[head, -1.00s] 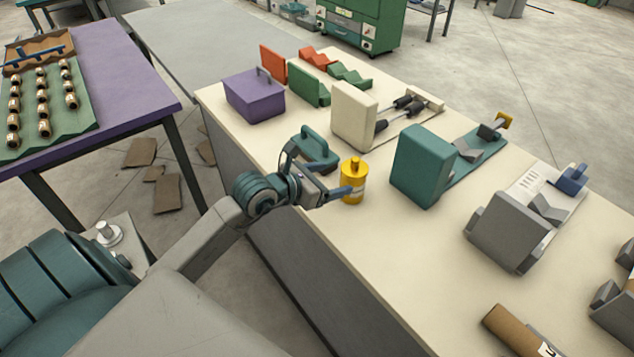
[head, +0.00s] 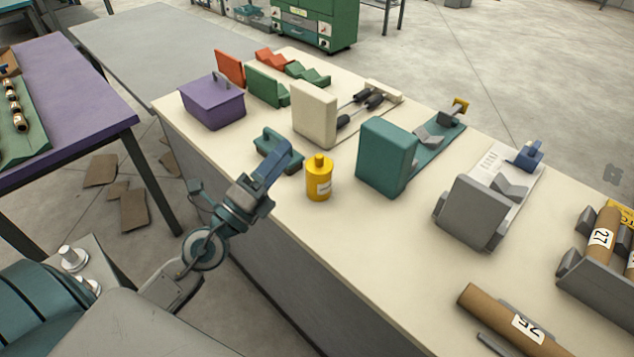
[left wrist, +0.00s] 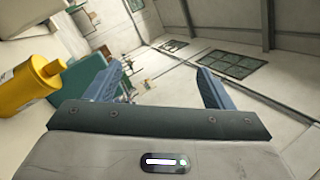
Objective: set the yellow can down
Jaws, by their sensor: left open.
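The yellow can (head: 319,178) stands upright on the cream worktop, near its front edge, between the small teal handled block and the large teal block. My left gripper (head: 272,160) is to the left of the can, apart from it and pointing up and away. In the left wrist view the yellow can (left wrist: 30,82) shows at the left edge, outside the jaws. The two blue fingers of my left gripper (left wrist: 160,85) are spread with nothing between them. My right gripper is not in view.
A teal handled block (head: 278,150) lies close behind my left gripper. A large teal block (head: 385,157) stands right of the can. A purple box (head: 212,103) is farther left. A brown tube (head: 510,318) lies at front right; worktop between is clear.

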